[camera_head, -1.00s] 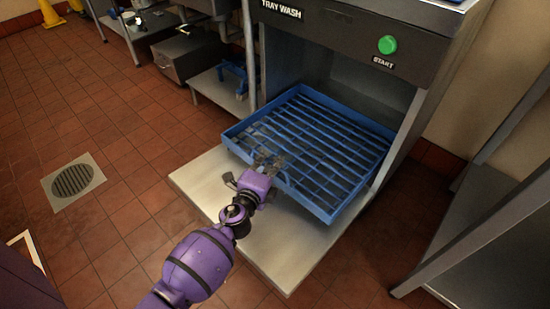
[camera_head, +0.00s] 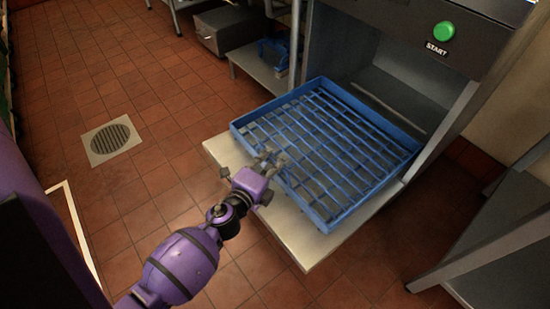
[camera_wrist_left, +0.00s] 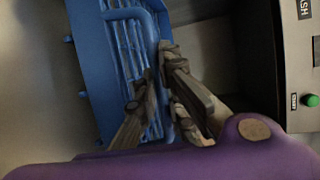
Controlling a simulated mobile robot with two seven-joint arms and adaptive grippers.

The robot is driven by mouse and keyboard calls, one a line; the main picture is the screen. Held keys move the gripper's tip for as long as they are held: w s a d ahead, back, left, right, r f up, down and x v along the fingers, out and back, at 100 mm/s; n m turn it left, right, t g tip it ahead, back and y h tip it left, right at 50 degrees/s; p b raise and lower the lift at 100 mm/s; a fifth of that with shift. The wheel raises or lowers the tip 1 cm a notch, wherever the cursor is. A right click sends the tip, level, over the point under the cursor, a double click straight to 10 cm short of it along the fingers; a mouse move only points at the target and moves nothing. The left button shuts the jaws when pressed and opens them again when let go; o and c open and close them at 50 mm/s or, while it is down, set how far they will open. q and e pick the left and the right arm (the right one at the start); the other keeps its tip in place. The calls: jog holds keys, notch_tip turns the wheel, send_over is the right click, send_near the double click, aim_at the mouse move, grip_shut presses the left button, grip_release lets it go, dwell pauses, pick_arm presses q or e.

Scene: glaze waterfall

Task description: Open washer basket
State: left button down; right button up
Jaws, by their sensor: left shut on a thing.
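The blue washer basket (camera_head: 330,150) is a slatted rack. It sits partly out of the tray washer's opening, over the washer's lowered metal door (camera_head: 300,250). My left gripper (camera_head: 272,160) is shut on the basket's near left edge. In the left wrist view the basket (camera_wrist_left: 90,50) stands beyond the fingers, and my left gripper (camera_wrist_left: 165,95) closes around its blue rim bar. The fingers hide the exact contact. The basket looks empty. My right gripper is not in view.
The washer has a green start button (camera_head: 444,30) at the upper right. A metal table (camera_head: 500,220) stands at right. A low shelf (camera_head: 262,65) with a blue item is behind left. A floor drain (camera_head: 111,139) lies in the open tiled floor at left.

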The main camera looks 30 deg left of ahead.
pick_arm(q)
jog(key=c, duration=1.9)
grip_release()
jog(key=shift+o, duration=0.2)
jog(key=shift+s, duration=0.15)
jog(key=s+r, duration=0.2)
jog(key=s, duration=0.9)
jog(key=shift+s+d, duration=0.3)
